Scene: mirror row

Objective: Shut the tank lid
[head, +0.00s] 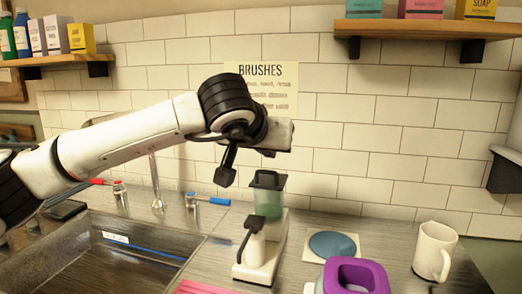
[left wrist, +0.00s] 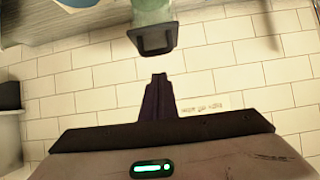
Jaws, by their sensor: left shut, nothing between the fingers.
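The water flosser (head: 258,255) is a white unit on the counter with a green see-through tank (head: 268,204) at its back. The dark tank lid (head: 268,179) appears raised, standing up at the top of the tank. In the left wrist view, which is upside down, the lid (left wrist: 153,38) is a dark square panel beside the green tank (left wrist: 150,12). My left gripper (head: 224,178) is shut and empty, pointing down, left of the lid and apart from it in the picture. Its fingers also show in the left wrist view (left wrist: 158,80). My right gripper is out of view.
A sink (head: 130,262) with taps lies at left. A dark handle piece (head: 250,228) stands at the unit's front. A blue round dish (head: 332,245), a purple open-topped object (head: 355,275) and a white mug (head: 434,252) stand to the right. A tiled wall (head: 400,135) is close behind.

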